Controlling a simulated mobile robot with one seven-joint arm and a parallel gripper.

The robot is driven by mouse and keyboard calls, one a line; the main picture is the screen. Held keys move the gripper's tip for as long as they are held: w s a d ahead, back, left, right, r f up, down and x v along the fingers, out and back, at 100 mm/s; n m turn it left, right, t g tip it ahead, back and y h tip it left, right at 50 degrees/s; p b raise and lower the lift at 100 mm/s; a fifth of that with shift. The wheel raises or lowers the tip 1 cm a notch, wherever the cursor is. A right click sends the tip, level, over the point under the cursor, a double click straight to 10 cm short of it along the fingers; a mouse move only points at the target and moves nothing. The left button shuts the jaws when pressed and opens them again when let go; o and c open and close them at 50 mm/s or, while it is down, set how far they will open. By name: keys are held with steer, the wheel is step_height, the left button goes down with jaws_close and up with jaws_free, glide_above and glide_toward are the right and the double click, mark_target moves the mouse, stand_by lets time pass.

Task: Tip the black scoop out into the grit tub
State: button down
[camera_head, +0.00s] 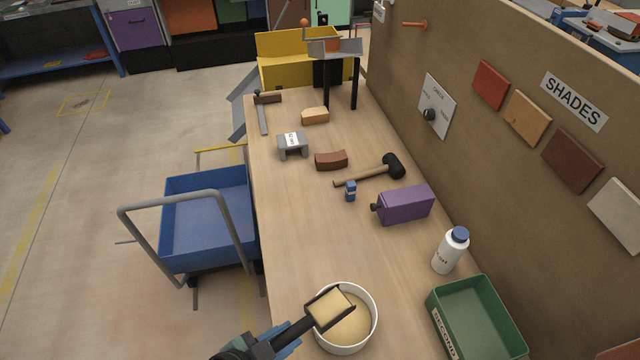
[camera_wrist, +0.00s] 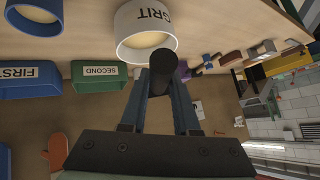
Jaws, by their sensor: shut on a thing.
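The black scoop (camera_head: 312,317) is over the grit tub (camera_head: 376,318), tan grit heaped in its pan, which looks roughly level. The tub is white and round, with tan grit inside, at the bottom of the head view. My gripper (camera_head: 282,341) is shut on the scoop's handle, left of the tub. In the wrist view my gripper's blue fingers (camera_wrist: 165,92) hold the dark handle (camera_wrist: 164,66) end-on, and the tub's side (camera_wrist: 150,16) reads GRIT. The pan is hidden there behind the handle. I cannot tell whether the scoop touches the rim.
A green bin (camera_head: 446,318) is right of the tub, with a white bottle (camera_head: 450,250) behind it. A purple box (camera_head: 406,205), a mallet (camera_head: 392,166) and bricks lie farther up the bench. A blue bin (camera_wrist: 28,80) marked FIRST shows in the wrist view. Bench left of the bottle is clear.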

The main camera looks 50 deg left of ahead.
steer(key=shift+w+a+r, duration=0.1)
steer(key=shift+w+r, duration=0.1)
steer(key=shift+r, duration=0.2)
steer(key=shift+p, duration=0.55)
steer(key=shift+r+p, duration=0.15)
steer(key=shift+p, duration=0.25)
steer(key=shift+g+p, duration=0.45)
steer(key=shift+g, duration=0.05)
steer(key=shift+w+g+p, duration=0.3)
steer(key=shift+g+p, duration=0.3)
steer(key=shift+p, duration=0.25)
steer(key=shift+f, duration=0.5)
steer(key=shift+r, duration=0.1)
